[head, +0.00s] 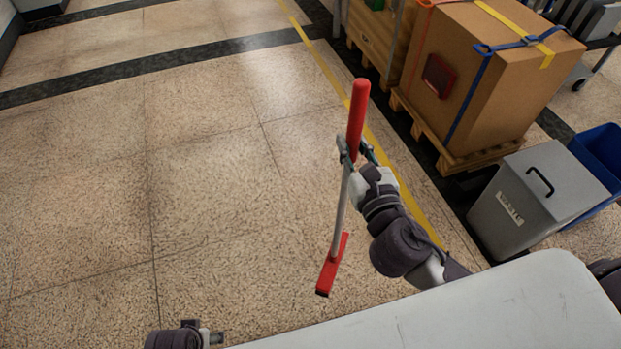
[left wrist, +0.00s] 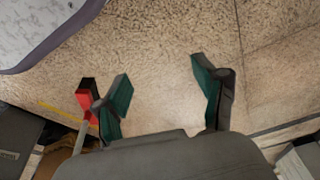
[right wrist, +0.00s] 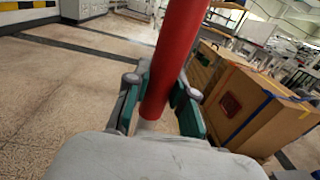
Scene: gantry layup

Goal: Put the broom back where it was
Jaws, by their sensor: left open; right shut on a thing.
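The broom has a thick red grip (head: 357,115), a thin grey shaft (head: 341,215) and a red head (head: 332,266). My right gripper (head: 357,152) is shut on the broom around the lower end of its red grip, and the broom hangs nearly upright with the head down. In the right wrist view the red grip (right wrist: 178,62) rises between the fingers. My left gripper (left wrist: 165,95) is open and empty; only a small part of it shows at the bottom edge of the head view (head: 212,338). The broom's red head (left wrist: 85,98) also shows beyond its left finger in the left wrist view.
A strapped cardboard box (head: 490,70) stands on a wooden pallet (head: 440,148) at the upper right. A grey waste bin (head: 515,215) and a blue bin (head: 603,155) stand at the right. A yellow line (head: 322,68) crosses the floor. The tiled floor (head: 190,180) at left is clear.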

